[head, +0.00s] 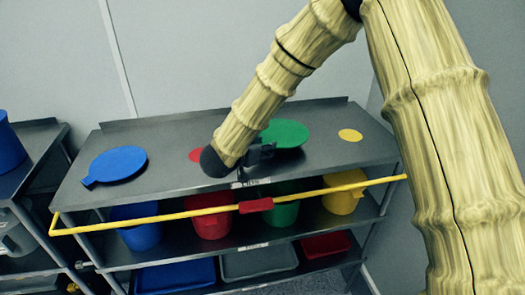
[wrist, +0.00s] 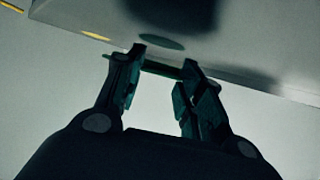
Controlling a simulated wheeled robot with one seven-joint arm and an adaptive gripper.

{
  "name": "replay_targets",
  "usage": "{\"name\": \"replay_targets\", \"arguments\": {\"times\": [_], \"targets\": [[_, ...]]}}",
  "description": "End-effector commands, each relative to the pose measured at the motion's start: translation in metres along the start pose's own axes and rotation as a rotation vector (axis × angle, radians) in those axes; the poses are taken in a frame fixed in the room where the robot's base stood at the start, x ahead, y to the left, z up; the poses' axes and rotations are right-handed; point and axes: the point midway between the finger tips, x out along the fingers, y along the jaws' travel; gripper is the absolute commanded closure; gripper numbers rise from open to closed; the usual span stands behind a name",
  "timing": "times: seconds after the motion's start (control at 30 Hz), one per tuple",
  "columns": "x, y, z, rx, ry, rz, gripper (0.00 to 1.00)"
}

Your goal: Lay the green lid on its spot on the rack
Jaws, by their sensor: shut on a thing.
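The green lid (head: 287,133) is a round disc over the top of the rack (head: 165,192), right of centre in the head view. My gripper (head: 264,150) is shut on the lid's near side. In the wrist view, the lid (wrist: 160,69) shows as a thin dark green strip between the fingers of my gripper (wrist: 157,82). Beyond it, a green round spot (wrist: 161,41) shows on the rack's surface, apart from the lid. In the head view that spot is hidden.
A blue lid (head: 117,164) lies on the rack top at left. A yellow bar with a red grip (head: 256,205) crosses the rack's front. Coloured bins stand on the shelf below.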

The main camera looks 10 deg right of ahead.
Motion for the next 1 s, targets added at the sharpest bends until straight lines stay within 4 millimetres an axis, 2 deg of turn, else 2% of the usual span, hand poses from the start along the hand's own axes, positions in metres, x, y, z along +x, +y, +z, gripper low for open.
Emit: {"name": "replay_targets", "arguments": {"times": [0.3, 1.0], "targets": [[0.008, 0.0, 0.02, 0.001, 0.001, 0.0, 0.86], [0.012, 0.0, 0.032, -0.001, -0.002, 0.0, 0.86]]}}
